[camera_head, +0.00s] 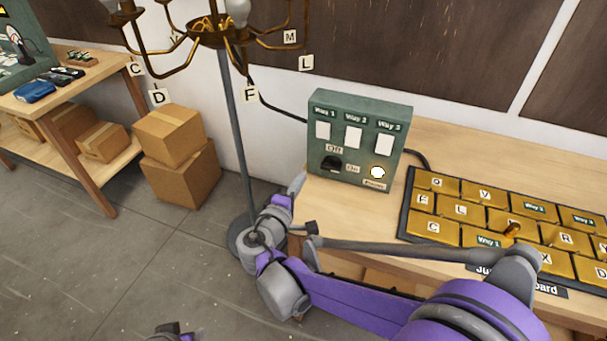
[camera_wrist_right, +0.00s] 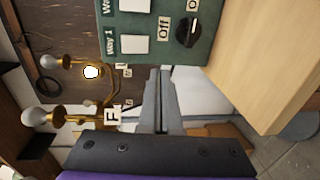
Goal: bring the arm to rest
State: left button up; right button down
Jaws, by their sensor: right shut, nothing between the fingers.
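My right arm comes in from the lower right in the head view and bends back towards the green switch box. My right gripper (camera_head: 298,183) is beside the box's lower left edge; I cannot tell whether it touches. In the wrist view the right gripper (camera_wrist_right: 160,75) has its fingers together with nothing between them, and the box's dark knob (camera_wrist_right: 187,32) is just beyond to the right. A small grey and purple piece at the bottom edge of the head view may belong to my left arm; its fingers cannot be made out.
The green box (camera_head: 318,98) stands on the wooden bench (camera_head: 460,150), its round light glowing. A junction board (camera_head: 418,229) with lettered gold plates lies right. A brass lamp (camera_head: 207,38) on a pole stands behind; one bulb (camera_wrist_right: 92,72) glows.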

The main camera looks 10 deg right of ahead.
jog(key=shift+w, duration=0.1)
dwell(0.3)
jog(key=s+d+f+m+g+y, duration=0.3)
jog(key=s+d+f+m+g, duration=0.25)
jog(key=s+d, duration=0.6)
jog(key=s+a+f+m+g+y, duration=0.1)
jog(key=s+a+f+m+y, duration=0.1)
jog(key=s, duration=0.5)
jog(key=s+a+f+m+g+y, duration=0.2)
jog(key=s+a+f+m+y, duration=0.1)
jog(key=s, duration=0.5)
jog(key=shift+a+m+y, duration=0.2)
jog(key=shift+m+y, duration=0.15)
jog(key=shift+y, duration=0.25)
jog(key=shift+s+f, duration=0.1)
